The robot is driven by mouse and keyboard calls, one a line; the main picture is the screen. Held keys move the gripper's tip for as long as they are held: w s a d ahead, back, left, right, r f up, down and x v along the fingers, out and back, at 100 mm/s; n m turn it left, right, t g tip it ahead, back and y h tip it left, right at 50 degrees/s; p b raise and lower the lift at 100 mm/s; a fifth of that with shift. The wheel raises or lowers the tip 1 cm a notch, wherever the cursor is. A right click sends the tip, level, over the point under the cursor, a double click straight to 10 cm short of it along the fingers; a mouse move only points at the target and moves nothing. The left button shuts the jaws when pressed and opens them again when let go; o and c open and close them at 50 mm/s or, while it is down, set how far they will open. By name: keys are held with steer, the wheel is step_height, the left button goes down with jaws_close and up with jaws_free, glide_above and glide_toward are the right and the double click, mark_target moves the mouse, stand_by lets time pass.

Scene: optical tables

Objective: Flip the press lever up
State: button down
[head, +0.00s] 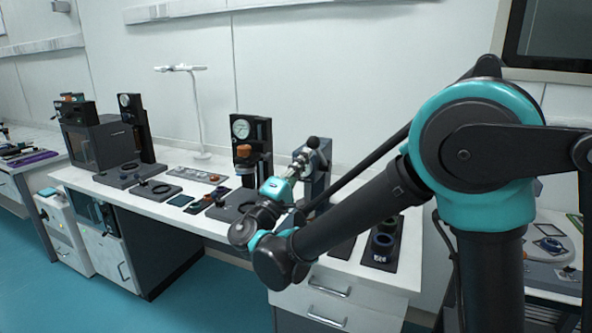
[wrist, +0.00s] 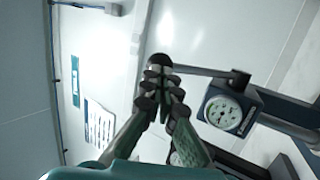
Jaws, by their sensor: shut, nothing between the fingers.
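The press lever (wrist: 205,72) is a dark rod with a round black knob (wrist: 159,61) at its end, seen in the wrist view. Its other end meets a small block by the dark gauge housing. My gripper (wrist: 163,78) is shut and empty, its fingertips at the knob end of the lever; I cannot tell whether they touch it. In the head view my gripper (head: 303,157) is just below and left of the dark knob (head: 313,142), in front of a grey-blue upright (head: 318,172). My arm hides the lower part of this upright.
A black gauge stand (head: 263,132) with an orange part stands left of my gripper. The white dial (wrist: 223,112) is close right of the fingers in the wrist view. Dark ring fixtures (head: 382,240) lie at the bench's right. A white lamp stand (head: 199,110) rises behind.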

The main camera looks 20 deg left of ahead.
steer(key=shift+w+r, duration=0.15)
steer(key=shift+w, duration=0.15)
steer(key=shift+r, duration=0.1)
steer(key=shift+w+d+r+g, duration=0.1)
steer(key=shift+w+r+g, duration=0.35)
steer(key=shift+r, duration=0.3)
steer(key=w+r+g, duration=0.1)
steer(key=w+r, duration=0.1)
steer(key=w+r+n+g+y, duration=0.1)
steer(key=w+r+g, duration=0.1)
steer(key=w+r+g+y, duration=0.1)
steer(key=w+r+g, duration=0.1)
steer(key=w, duration=0.1)
steer(key=shift+d+r, duration=0.3)
steer(key=shift+d, duration=0.05)
steer(key=w+r+n+g+y, duration=0.1)
steer(key=w+g, duration=0.4)
steer(key=w, duration=0.5)
steer(key=shift+w+d+r, duration=0.3)
steer(key=shift+d+r, duration=0.05)
steer(key=shift+r, duration=0.3)
steer(key=shift+w, duration=0.1)
steer(key=shift+r, duration=0.1)
